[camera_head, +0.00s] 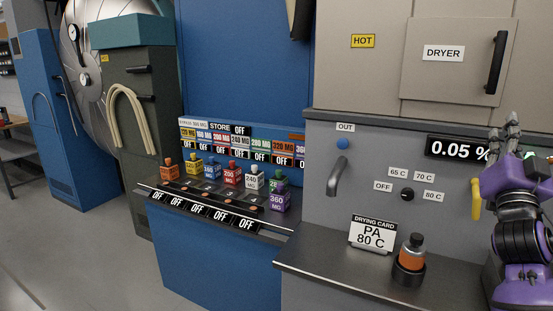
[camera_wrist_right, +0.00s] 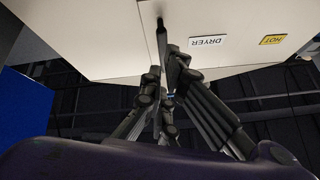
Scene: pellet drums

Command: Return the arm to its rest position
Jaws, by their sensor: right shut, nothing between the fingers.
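My right gripper (camera_head: 508,130) is at the right edge of the head view, at the end of my purple arm. Its fingers point up in front of the dryer (camera_head: 460,60), beside the 0.05 % display. It is shut and empty. In the right wrist view the gripper fingers (camera_wrist_right: 172,75) come together below the dryer's dark door handle (camera_wrist_right: 161,25); whether they touch it I cannot tell, but in the head view they are apart from it. My left gripper is not in view.
A yellow handle (camera_head: 476,200) is close to my arm. Several coloured bottles (camera_head: 232,175) stand on the blue store. Floor at lower left is clear.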

